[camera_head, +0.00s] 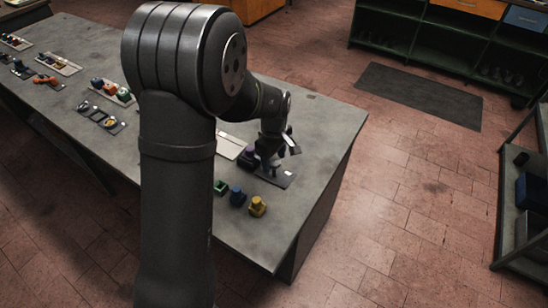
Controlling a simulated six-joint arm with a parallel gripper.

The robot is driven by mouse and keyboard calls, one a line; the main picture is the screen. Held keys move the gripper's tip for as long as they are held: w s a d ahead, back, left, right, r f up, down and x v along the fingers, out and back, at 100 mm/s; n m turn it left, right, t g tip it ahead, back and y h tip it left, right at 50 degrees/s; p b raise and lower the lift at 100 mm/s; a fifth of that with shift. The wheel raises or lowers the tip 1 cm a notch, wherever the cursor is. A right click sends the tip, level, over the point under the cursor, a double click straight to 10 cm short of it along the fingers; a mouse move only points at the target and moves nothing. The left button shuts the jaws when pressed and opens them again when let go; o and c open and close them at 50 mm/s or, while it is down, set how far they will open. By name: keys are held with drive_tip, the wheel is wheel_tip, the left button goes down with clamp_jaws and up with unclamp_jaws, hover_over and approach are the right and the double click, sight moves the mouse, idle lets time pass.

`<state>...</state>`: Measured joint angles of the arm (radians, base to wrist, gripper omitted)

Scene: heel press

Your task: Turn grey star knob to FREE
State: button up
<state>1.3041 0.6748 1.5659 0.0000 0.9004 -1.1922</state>
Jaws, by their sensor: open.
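My gripper (277,158) is over the right part of the grey bench, pointing down at a dark flat plate (284,181) with a small white label. It looks open, with its jaws close above or around something on the plate. I cannot make out the grey star knob; the gripper covers the middle of the plate. Whether the jaws touch anything, and which way a knob points, is too small to tell.
A dark purple piece (246,158) is left of the gripper. Several plates with coloured parts lie farther left. The bench's right end is clear.

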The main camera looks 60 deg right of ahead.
clamp_jaws()
